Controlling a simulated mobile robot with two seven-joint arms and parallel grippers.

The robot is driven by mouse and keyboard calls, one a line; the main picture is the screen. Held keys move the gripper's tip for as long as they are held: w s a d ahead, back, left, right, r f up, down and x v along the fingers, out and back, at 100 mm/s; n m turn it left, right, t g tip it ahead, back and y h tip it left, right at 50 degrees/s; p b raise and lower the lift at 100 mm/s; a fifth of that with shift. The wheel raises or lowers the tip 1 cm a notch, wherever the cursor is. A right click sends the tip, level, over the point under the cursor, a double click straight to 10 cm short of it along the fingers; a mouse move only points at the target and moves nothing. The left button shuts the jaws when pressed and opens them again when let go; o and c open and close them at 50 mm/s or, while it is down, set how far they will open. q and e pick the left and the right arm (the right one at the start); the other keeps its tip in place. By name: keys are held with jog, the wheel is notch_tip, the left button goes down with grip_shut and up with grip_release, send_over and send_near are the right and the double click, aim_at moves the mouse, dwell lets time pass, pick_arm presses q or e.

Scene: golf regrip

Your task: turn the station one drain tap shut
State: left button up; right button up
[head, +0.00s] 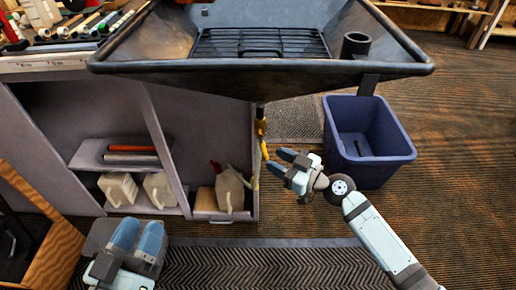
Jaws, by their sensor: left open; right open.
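The drain tap (262,133) is a small yellow fitting hanging under the dark metal trough (200,64), with its yellow handle pointing down. My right gripper (282,161) is open, with its blue fingertips just right of and slightly below the tap's handle. Whether a fingertip touches the handle I cannot tell. My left gripper (138,238) is open and empty at the lower left, above the floor mat and well away from the tap.
A blue bin (395,150) stands right of the tap. A grey cabinet (204,106) with white jugs (158,187) stands behind and left. A wire rack (262,43) and a black cup (355,45) sit in the trough. Open carpet (465,180) lies to the right.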

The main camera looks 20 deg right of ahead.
aim_at(267, 156)
jog(key=x, duration=0.6)
jog(key=shift+w+a, duration=0.15)
jog(key=shift+c, duration=0.2)
grip_shut()
